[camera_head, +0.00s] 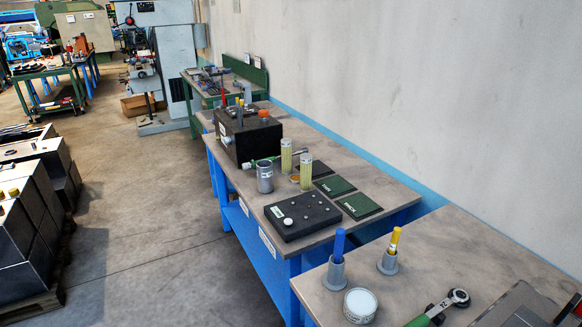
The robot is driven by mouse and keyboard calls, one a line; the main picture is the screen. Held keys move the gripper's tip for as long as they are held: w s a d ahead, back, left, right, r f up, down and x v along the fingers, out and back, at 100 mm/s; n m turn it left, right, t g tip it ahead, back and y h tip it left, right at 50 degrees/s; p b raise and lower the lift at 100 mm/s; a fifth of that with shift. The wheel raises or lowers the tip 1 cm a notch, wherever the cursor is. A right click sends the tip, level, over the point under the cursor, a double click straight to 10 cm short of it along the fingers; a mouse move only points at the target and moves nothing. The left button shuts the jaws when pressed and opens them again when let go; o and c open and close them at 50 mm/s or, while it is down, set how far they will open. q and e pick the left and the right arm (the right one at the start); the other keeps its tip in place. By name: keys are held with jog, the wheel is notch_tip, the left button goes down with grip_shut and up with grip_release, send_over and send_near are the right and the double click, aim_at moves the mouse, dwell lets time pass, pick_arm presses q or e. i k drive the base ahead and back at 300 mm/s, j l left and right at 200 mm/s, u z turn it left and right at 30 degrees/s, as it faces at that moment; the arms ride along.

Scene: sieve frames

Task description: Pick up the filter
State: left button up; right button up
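No object is clearly marked as the filter. On the blue-legged bench, two pale yellow translucent cylinders stand upright, one farther back (286,156) and one nearer (306,171); either could be it, but I cannot tell. A grey metal cylinder (265,178) stands upright to their left. A small yellowish disc (294,180) lies close to the nearer yellow cylinder. A round white-topped tin (360,305) sits on the near bench. Neither of my grippers is in view.
A black panel with knobs (302,214) and dark green mats (359,206) lie on the middle bench. A black box (247,137) stands behind. The near bench holds blue-handled (338,246) and yellow-handled (391,244) tools in grey holders, and a ratchet (443,306).

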aim_at(286, 144)
jog(key=i+j+z, duration=0.1)
jog(key=z, duration=0.25)
jog(key=i+j+z, duration=0.1)
jog(key=z, duration=0.3)
jog(key=i+j+z, duration=0.1)
jog(key=z, duration=0.25)
jog(key=j, duration=0.1)
